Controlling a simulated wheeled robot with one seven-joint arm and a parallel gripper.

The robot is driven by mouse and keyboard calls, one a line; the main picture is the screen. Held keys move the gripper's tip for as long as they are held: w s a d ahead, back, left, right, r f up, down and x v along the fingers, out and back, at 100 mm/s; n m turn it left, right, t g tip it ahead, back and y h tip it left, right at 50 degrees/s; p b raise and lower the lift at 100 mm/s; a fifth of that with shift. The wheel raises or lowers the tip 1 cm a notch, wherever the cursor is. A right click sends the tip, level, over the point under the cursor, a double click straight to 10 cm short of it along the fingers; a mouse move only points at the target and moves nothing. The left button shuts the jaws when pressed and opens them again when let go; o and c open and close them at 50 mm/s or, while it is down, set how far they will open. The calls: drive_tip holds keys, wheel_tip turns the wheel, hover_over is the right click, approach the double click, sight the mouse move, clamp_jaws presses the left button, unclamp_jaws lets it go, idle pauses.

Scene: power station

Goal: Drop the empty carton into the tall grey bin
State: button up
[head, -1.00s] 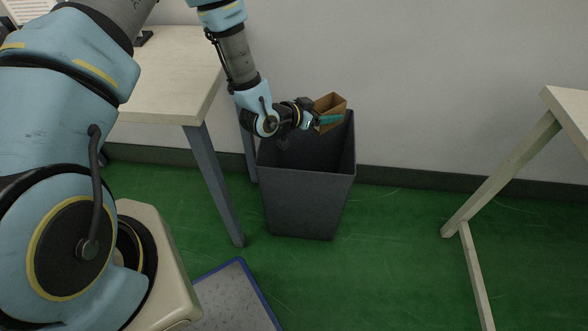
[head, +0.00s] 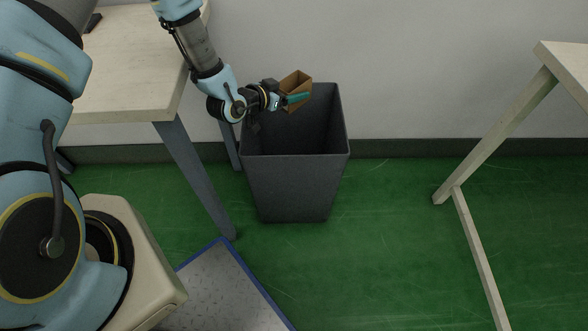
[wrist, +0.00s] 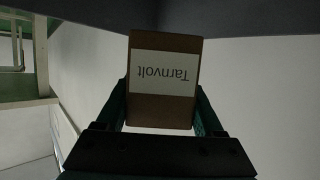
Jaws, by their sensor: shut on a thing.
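The carton (head: 295,82) is a small brown open-topped box. In the head view it is at the far side of the tall grey bin (head: 292,188), at about the height of the bin's rim. My gripper (head: 294,98) is shut on the carton, with a green finger along its near side. In the wrist view the carton (wrist: 163,108) shows a white label reading "Tarnvolt", upside down, between the two green fingers. The bin stands upright on the floor, open at the top. Its bottom inside is hidden.
A pale table (head: 130,75) with grey legs stands left of the bin. Another pale table (head: 575,65) stands at the right. A blue-edged grey mat (head: 225,295) lies in front on the green floor (head: 370,260). The wall is close behind the bin.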

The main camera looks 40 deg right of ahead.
drive_tip(key=shift+f, duration=0.2)
drive_tip(key=o, duration=1.3)
wheel_tip(320, 180, up, 10)
